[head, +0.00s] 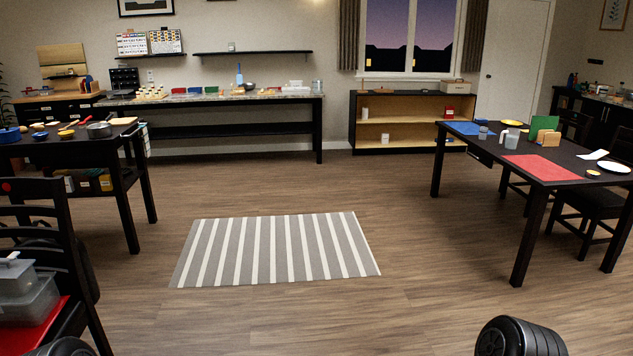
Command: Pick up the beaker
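I cannot tell for sure which thing is the beaker. A pale, see-through jug-like vessel with a handle (512,139) stands upright on the right table. A smaller greyish cup (483,132) stands left of it on a blue mat. A small greyish canister or glass (317,87) stands at the right end of the far counter. All are small and far off. Neither gripper shows; only dark rounded parts, likely of my arms, enter at the bottom edge, far from all of these.
The wooden floor ahead is open, with a striped rug (277,249) in the middle. A dark table with a pot (99,129) stands left. A chair (48,235) and a clear bin (27,298) are near left. Chairs (590,205) flank the right table (548,172).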

